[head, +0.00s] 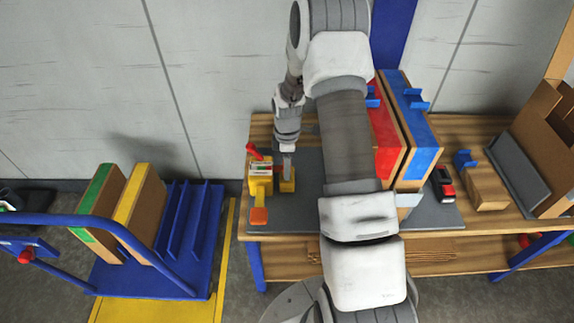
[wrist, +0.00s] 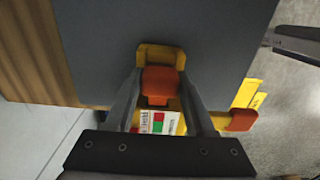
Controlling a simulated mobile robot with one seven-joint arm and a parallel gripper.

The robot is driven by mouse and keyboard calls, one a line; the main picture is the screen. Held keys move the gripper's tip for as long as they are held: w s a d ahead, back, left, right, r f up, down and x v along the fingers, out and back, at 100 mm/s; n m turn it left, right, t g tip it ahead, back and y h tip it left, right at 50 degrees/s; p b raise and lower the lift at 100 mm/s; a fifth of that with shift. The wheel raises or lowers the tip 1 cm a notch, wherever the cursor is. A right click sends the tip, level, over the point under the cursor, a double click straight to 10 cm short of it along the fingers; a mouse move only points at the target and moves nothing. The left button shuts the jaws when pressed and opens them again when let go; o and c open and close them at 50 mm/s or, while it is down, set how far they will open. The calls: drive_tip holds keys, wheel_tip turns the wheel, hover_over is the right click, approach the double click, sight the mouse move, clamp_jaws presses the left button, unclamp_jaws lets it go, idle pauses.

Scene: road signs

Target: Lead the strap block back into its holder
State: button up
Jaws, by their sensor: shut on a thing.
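The strap block, an orange-red block (wrist: 160,80), is between my gripper's fingers (wrist: 160,92) in the wrist view. A yellow holder-like piece (wrist: 158,52) shows behind and around its far edge; I cannot tell whether the block sits in it or just above it. In the head view my gripper (head: 287,172) points down at this yellow piece (head: 288,186), and the block is not clearly visible. Beside it on the left stands a yellow strapping device (head: 260,180) with a white label and a red handle (head: 254,152). An orange end piece (head: 258,215) lies in front.
A grey mat (head: 310,207) covers part of the wooden bench (head: 445,216). Red (head: 383,130) and blue (head: 418,130) boxed panels stand right of my arm. A tape measure (head: 443,184) lies farther right. A blue cart (head: 185,230) stands left of the bench.

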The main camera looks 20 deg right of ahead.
drive_tip(key=shift+f+b, duration=0.4)
drive_tip(key=shift+f, duration=0.2)
idle(0.5)
drive_tip(key=o, duration=1.1)
drive_tip(key=shift+o, duration=0.2)
drive_tip(key=shift+r, duration=0.1)
wheel_tip(320, 180, up, 18)
drive_tip(key=p, duration=0.3)
drive_tip(key=shift+f, duration=0.25)
